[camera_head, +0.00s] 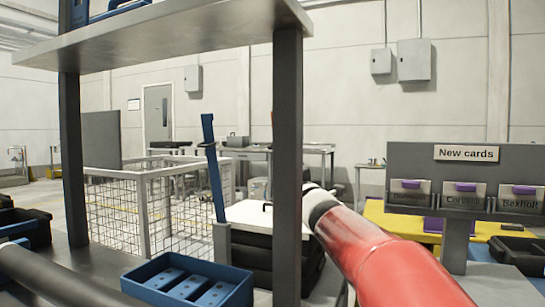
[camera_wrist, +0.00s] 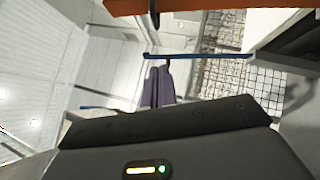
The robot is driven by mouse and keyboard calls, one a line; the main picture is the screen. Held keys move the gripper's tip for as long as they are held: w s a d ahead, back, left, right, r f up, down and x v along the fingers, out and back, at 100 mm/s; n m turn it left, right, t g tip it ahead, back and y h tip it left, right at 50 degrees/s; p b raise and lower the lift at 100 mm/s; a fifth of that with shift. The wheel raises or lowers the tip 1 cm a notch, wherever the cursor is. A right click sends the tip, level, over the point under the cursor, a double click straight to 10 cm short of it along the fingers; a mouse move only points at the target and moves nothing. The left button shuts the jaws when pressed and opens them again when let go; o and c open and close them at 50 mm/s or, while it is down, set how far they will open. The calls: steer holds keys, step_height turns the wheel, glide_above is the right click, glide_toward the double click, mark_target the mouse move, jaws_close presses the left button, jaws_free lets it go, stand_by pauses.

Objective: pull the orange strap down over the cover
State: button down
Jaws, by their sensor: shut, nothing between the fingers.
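An orange band (camera_wrist: 205,6), seemingly the strap, crosses the top edge of the wrist view, only partly in frame. No orange strap shows clearly in the head view. My gripper (camera_wrist: 158,86) shows in the wrist view as dark purple-grey fingers, shut and empty, with the orange band apart from them in the picture. In the head view my red arm reaches in from the lower right, and its end is hidden behind the grey post. A white lid (camera_head: 250,214) tops a black box behind that post; I cannot tell whether it is the cover.
The grey shelf post (camera_head: 288,150) stands close to my arm. A blue bar (camera_head: 213,165) rises left of it, with a wire cage (camera_head: 125,210) behind. A blue tray (camera_head: 188,282) sits in front. A "New cards" rack (camera_head: 465,178) stands right of my arm.

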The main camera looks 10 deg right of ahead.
steer(key=p, duration=0.3)
glide_toward(269, 148)
steer(key=w+a, duration=0.2)
steer(key=shift+w+d+r+p, duration=0.25)
steer(key=shift+w+r+p, duration=0.1)
steer(key=shift+w, duration=0.15)
steer(key=shift+w+d+r+p, duration=0.25)
steer(key=shift+w+r, duration=0.15)
steer(key=shift+w, duration=0.1)
steer(key=shift+w+d, duration=0.25)
steer(key=shift+w, duration=0.15)
steer(key=shift+r, duration=0.1)
